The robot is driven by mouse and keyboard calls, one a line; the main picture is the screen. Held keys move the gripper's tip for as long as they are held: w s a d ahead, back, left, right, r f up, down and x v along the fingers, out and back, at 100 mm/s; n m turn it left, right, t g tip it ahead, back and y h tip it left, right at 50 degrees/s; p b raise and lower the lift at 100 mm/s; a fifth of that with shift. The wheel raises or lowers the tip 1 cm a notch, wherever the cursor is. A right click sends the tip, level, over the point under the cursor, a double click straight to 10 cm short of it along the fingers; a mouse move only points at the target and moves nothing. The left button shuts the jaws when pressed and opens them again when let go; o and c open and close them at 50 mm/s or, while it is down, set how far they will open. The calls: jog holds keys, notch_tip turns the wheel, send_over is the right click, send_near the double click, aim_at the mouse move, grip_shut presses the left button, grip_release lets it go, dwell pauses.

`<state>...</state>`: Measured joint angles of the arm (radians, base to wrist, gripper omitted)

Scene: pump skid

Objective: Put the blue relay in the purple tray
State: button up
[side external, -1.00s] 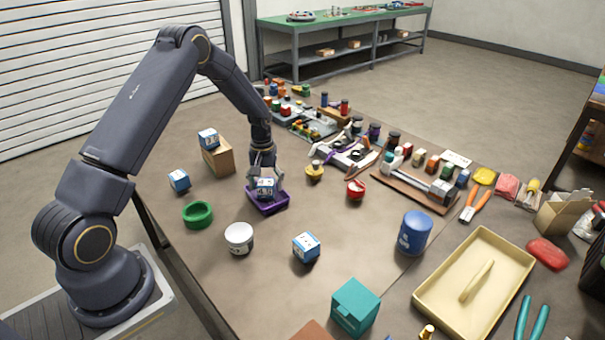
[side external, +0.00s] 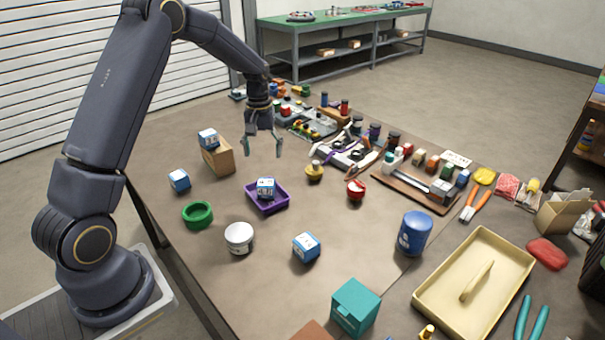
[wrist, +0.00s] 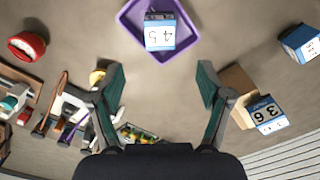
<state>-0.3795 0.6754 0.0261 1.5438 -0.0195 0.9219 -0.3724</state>
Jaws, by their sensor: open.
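A blue relay (side external: 265,187) with a white face sits inside the purple tray (side external: 281,201) on the table. In the wrist view the same relay (wrist: 160,32) shows the marking "45" in the purple tray (wrist: 187,40). My gripper (side external: 263,152) is open and empty, raised above the table and behind the tray, apart from it. Its two fingers (wrist: 160,98) are spread wide in the wrist view. Similar blue-and-white relays stand on a cardboard box (side external: 208,139), left on the table (side external: 179,181) and near the front (side external: 306,247).
A green ring (side external: 197,214), a white jar (side external: 239,238) and a blue canister (side external: 414,233) stand around the tray. A cardboard box (side external: 219,159) is left of my gripper. Clutter fills the back.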

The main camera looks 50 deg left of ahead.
jog(key=s+d+r+m+t, duration=0.1)
jog(key=s+d+r+m, duration=0.1)
jog(key=s+d+r, duration=0.4)
jog(key=s+d+r+m+t, duration=0.15)
jog(key=d+r, duration=0.25)
jog(key=r, duration=0.4)
jog(key=s+d+r+m+t, duration=0.1)
jog(key=s+d, duration=0.3)
jog(key=s, duration=0.4)
jog(key=s+d+r+m+t, duration=0.2)
jog(key=s+d+m, duration=0.2)
jog(key=s, duration=0.4)
jog(key=shift+s+d+r, duration=0.25)
jog(key=shift+r, duration=0.15)
